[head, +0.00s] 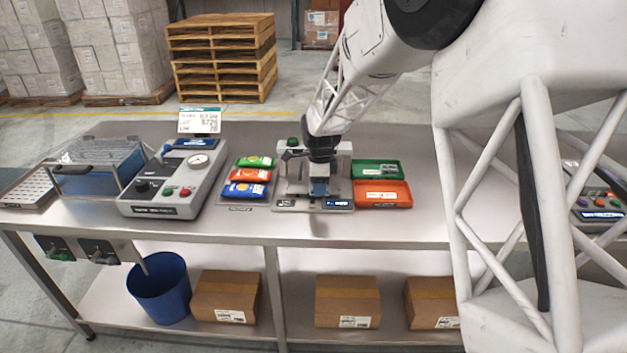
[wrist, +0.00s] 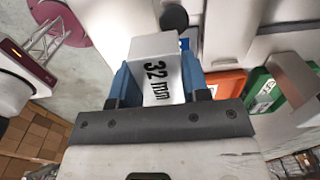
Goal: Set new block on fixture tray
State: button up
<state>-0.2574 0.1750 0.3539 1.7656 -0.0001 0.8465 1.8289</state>
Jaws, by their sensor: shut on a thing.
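My gripper (head: 320,183) points down in front of the grey fixture (head: 343,163) at the middle of the bench. In the wrist view its two blue fingers (wrist: 157,84) are shut on a pale grey block (wrist: 153,50) marked "32 mm". In the head view the fingers and wrist mostly hide the block. The fixture's low base tray (head: 287,203), with a dark label along its front, lies below the gripper. I cannot tell whether the block touches it.
Green (head: 377,166) and orange (head: 383,201) bins stand right of the fixture. Several coloured packets (head: 249,175) lie to its left, with a grey gauge console (head: 160,197) beyond. Bare bench top (head: 420,228) shows along the front.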

jog(key=w, duration=0.3)
jog(key=w+a, duration=0.1)
jog(key=w, duration=0.2)
jog(key=w+a, duration=0.1)
jog(key=w, duration=0.2)
jog(key=shift+a+f, duration=0.15)
jog(key=shift+f, duration=0.25)
jog(key=shift+f, duration=1.75)
jog(key=shift+f, duration=0.2)
jog(key=o, duration=1)
jog(key=shift+o, duration=0.2)
jog(key=shift+r, duration=0.2)
notch_tip(320, 180, up, 12)
